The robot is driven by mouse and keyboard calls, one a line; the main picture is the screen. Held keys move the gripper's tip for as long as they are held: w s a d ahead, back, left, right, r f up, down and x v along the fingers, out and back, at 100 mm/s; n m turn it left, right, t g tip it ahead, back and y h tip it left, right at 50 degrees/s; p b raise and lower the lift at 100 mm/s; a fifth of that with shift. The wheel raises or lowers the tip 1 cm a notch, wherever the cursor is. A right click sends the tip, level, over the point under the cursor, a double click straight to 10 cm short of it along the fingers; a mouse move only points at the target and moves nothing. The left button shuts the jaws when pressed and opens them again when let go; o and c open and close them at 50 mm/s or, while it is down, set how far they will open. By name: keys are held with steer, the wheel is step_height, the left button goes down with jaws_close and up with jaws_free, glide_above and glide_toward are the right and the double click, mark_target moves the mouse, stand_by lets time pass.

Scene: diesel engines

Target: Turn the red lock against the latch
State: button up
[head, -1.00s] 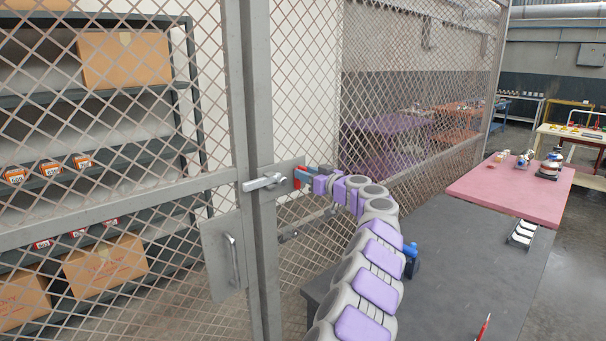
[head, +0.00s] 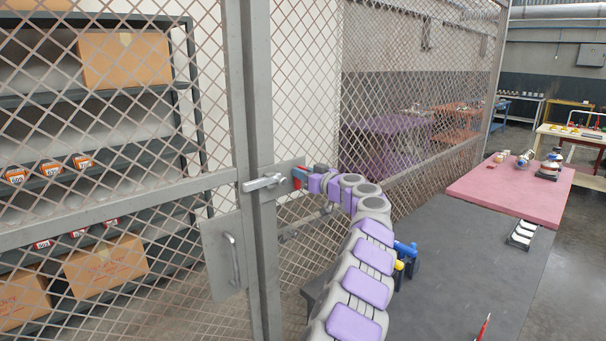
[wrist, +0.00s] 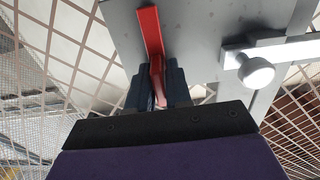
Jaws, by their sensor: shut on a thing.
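The red lock (wrist: 152,40) is a flat red piece on the grey metal plate of the cage door, seen in the wrist view. My gripper (wrist: 158,88) is shut on its lower part, a finger on each side. In the head view the red lock (head: 297,184) shows only as a small red patch, mostly hidden by my gripper (head: 302,176). The latch (head: 263,183) is a silver lever lying across the door post, just left of the lock. In the wrist view the latch (wrist: 275,52) is a bar with a round knob, to the right of the lock and apart from it.
The mesh door has a plate with a pull handle (head: 233,259) below the latch. Shelves with cardboard boxes (head: 124,60) stand behind the mesh. A dark table (head: 460,270) and a pink-topped table (head: 510,187) stand at the right.

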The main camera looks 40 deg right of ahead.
jaws_close()
steer(key=m, duration=0.4)
steer(key=shift+d+r+m+p, duration=0.1)
steer(key=shift+m+p, duration=0.2)
steer(key=m+p, duration=0.2)
steer(key=m, duration=0.3)
steer(key=shift+d+m, duration=0.1)
steer(key=shift+m, duration=0.2)
steer(key=m+p, duration=0.2)
steer(key=m, duration=0.2)
steer(key=shift+m+p, duration=1.2)
steer(key=shift+m, duration=0.7)
steer(key=shift+f, duration=0.2)
steer(key=shift+o, duration=2.1)
jaws_free()
steer(key=shift+f, duration=0.1)
steer(key=shift+o, duration=1.2)
steer(key=shift+d, duration=0.3)
